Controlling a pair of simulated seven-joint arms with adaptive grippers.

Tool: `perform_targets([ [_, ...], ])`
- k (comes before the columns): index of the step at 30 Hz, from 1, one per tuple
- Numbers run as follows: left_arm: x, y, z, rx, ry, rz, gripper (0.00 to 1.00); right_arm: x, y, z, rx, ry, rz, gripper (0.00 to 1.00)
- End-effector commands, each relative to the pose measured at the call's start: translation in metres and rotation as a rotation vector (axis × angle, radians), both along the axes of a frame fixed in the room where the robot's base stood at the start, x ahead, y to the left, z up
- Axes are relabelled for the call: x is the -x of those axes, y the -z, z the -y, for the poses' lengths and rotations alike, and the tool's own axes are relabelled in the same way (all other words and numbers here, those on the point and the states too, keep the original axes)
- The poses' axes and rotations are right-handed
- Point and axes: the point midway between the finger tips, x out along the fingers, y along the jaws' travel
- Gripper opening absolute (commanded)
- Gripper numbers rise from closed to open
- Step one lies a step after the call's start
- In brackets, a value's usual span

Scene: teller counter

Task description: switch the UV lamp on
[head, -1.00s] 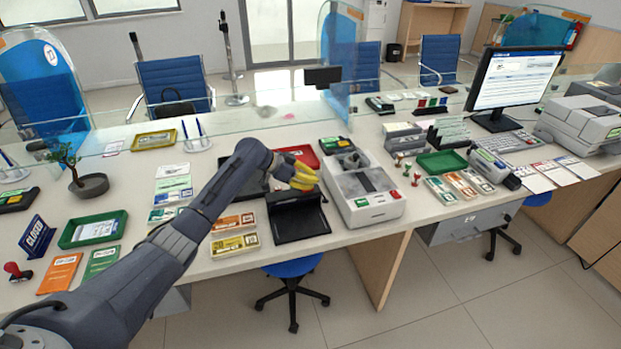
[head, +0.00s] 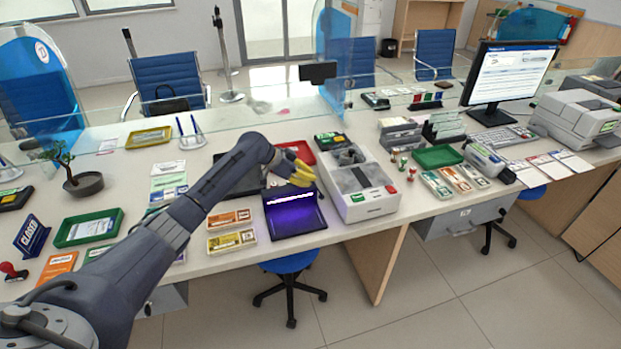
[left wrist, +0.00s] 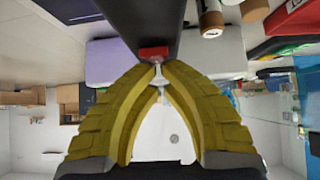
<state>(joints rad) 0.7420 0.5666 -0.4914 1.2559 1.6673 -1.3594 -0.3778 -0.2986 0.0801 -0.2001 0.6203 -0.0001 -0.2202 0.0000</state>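The UV lamp (head: 279,225) is a dark box on the counter's front edge, and its open bay glows purple with a bright strip under the hood. In the left wrist view a pale violet patch (left wrist: 108,62) shows beside the dark housing (left wrist: 145,22). A red rocker or button (left wrist: 153,52) sits on that housing, right at the fingertips. My left gripper (head: 304,178) has yellow fingers that meet at their tips, with nothing held. It is at the top right of the lamp; contact with the red button (left wrist: 153,52) cannot be told. My right gripper is out of view.
A white counting machine (head: 362,195) stands close to the right of the lamp. Banknote bundles (head: 232,240) lie to its left, and a red tray (head: 298,152) lies behind. A green tray (head: 88,240) and a small plant pot (head: 84,184) stand farther left.

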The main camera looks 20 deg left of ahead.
Motion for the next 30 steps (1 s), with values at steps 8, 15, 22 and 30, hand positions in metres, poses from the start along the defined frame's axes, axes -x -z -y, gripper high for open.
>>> perform_targets([
  [8,0.004,-0.003,-0.006,0.000,0.000,0.000,0.00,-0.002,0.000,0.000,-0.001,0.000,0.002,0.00],
  [15,0.009,-0.005,-0.012,0.000,0.000,0.000,0.00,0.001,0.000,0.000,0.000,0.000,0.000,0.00],
  [22,0.009,-0.005,-0.012,0.000,0.000,0.000,0.00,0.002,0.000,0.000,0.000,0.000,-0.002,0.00],
  [30,0.007,-0.018,-0.011,-0.001,0.000,0.003,0.00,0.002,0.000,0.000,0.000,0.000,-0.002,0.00],
])
